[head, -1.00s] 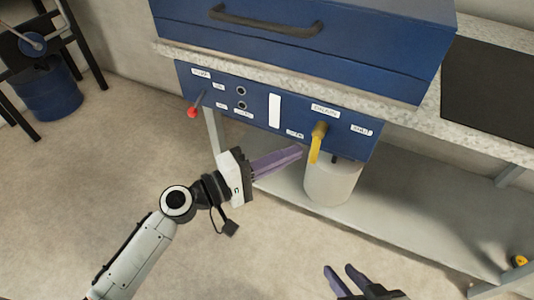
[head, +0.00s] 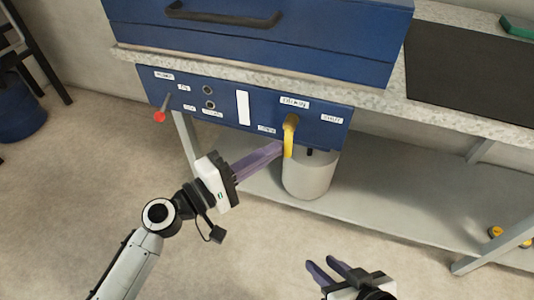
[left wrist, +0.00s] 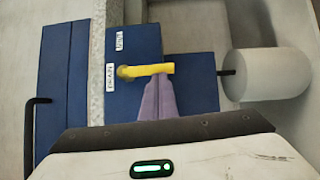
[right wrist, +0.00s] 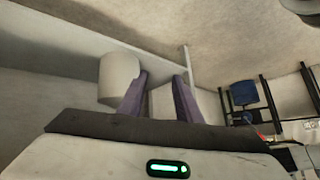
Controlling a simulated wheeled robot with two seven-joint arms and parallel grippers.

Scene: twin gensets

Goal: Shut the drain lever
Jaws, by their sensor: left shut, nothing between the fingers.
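The yellow drain lever (head: 289,140) hangs down from its pivot on the blue panel (head: 222,107), below a label that seems to read DRAIN (head: 294,102). A SHUT label (head: 332,118) is to its right. My left gripper (head: 280,147) is shut and empty, its purple fingertips at the lever's left side, near its lower half. In the left wrist view the lever (left wrist: 150,69) lies across the fingertips (left wrist: 160,80); touching or just apart, I cannot tell. My right gripper (head: 323,263) is open and empty, low and away from the panel.
A pale cylindrical container (head: 309,176) stands on the lower shelf (head: 400,200) just behind and below the lever. A red-tipped lever (head: 160,115) is at the panel's left end. The blue cabinet (head: 260,40) and speckled counter edge (head: 370,95) overhang the panel. Floor in front is clear.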

